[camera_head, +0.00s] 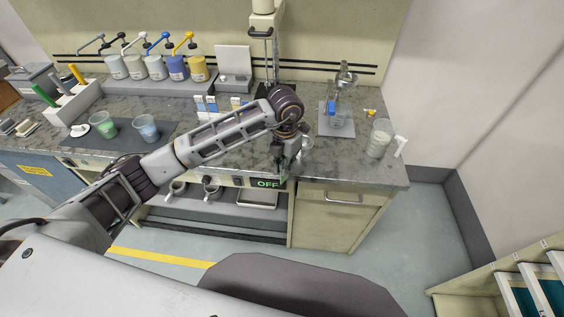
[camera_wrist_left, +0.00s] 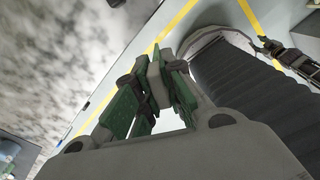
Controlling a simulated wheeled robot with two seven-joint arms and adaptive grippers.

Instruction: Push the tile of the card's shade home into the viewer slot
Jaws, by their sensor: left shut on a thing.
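My left gripper (camera_head: 279,158) points down at the counter's front edge, just above a dark box with a green "OFF" display (camera_head: 267,183). In the left wrist view its green-padded fingers (camera_wrist_left: 156,86) are closed on a small pale grey piece (camera_wrist_left: 158,92); I cannot tell whether this is the tile. Small white-and-blue pieces (camera_head: 205,104) stand on the counter behind my arm, partly hidden. A plain pale panel (camera_head: 234,59) stands at the back. I cannot make out the viewer slot or the card. A dark jointed part, perhaps my right gripper (camera_wrist_left: 288,57), shows small in the wrist view.
Pump bottles (camera_head: 155,67) line the back shelf. Two cups (camera_head: 103,125) of green and blue stand on a dark mat at left. A glass (camera_head: 379,138) stands near the right end, and a tray (camera_head: 337,118) with glassware is behind it. Mugs (camera_head: 176,189) sit on the shelf below.

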